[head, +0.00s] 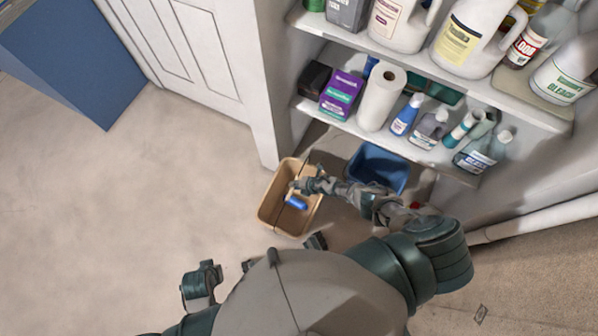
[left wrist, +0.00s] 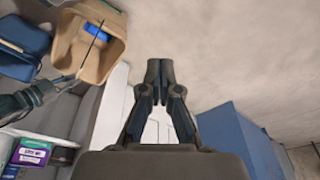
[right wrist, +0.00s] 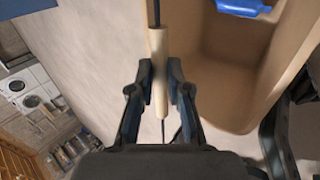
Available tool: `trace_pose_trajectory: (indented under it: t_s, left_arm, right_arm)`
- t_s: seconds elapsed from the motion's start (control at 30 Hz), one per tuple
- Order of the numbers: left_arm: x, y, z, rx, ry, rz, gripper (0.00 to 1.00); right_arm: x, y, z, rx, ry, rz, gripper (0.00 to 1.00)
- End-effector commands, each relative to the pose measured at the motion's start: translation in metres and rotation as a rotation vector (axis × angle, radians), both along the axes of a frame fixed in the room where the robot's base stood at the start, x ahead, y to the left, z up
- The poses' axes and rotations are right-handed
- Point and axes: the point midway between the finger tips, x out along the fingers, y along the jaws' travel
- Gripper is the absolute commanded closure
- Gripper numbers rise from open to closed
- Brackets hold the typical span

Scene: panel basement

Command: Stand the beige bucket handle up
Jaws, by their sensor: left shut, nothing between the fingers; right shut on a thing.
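The beige bucket (head: 268,208) stands on the floor below the shelf, with a blue item (head: 296,203) inside it. It also shows at upper left in the left wrist view (left wrist: 66,48). The bucket handle has a cream grip (right wrist: 158,75) on a thin dark wire. My right gripper (head: 296,185) is over the bucket's rim. In the right wrist view it (right wrist: 160,72) is shut on the cream grip. The wire looks like a dark line across the bucket opening in the left wrist view; its exact tilt is unclear. My left gripper (left wrist: 160,68) is shut and empty, away from the bucket.
A blue bin (head: 378,168) stands right of the beige bucket, under the shelf. The shelf (head: 430,160) holds bottles, a paper roll (head: 381,96) and a purple box (head: 341,95). A white cabinet (head: 190,50) stands behind. The floor at left is clear.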

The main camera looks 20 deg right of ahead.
Motion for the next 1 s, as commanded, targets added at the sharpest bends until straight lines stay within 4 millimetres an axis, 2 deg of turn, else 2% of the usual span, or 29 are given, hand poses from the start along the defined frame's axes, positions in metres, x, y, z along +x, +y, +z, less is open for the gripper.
trace_pose_trajectory:
  t_s: [0.2,0.4,0.87,0.9,0.97,1.0]
  left_arm:
    - [0.003,-0.001,-0.019,0.000,0.003,-0.002,1.00]
    - [0.004,-0.002,-0.029,-0.001,0.006,-0.002,1.00]
    - [0.006,-0.002,-0.031,-0.001,0.004,-0.002,1.00]
    - [0.006,-0.002,-0.031,-0.001,0.004,-0.002,1.00]
    - [0.006,-0.002,-0.031,-0.001,0.004,-0.002,1.00]
    - [0.006,-0.002,-0.031,-0.001,0.004,-0.002,1.00]
  right_arm:
    - [0.005,0.003,0.003,-0.027,0.028,-0.001,1.00]
    - [0.005,0.004,0.001,-0.040,0.042,-0.002,1.00]
    - [0.004,0.003,0.000,-0.042,0.047,-0.001,1.00]
    - [0.004,0.003,0.000,-0.042,0.047,-0.001,0.74]
    - [0.004,0.003,0.000,-0.042,0.047,-0.001,0.59]
    - [0.004,0.003,0.000,-0.042,0.047,-0.001,0.58]
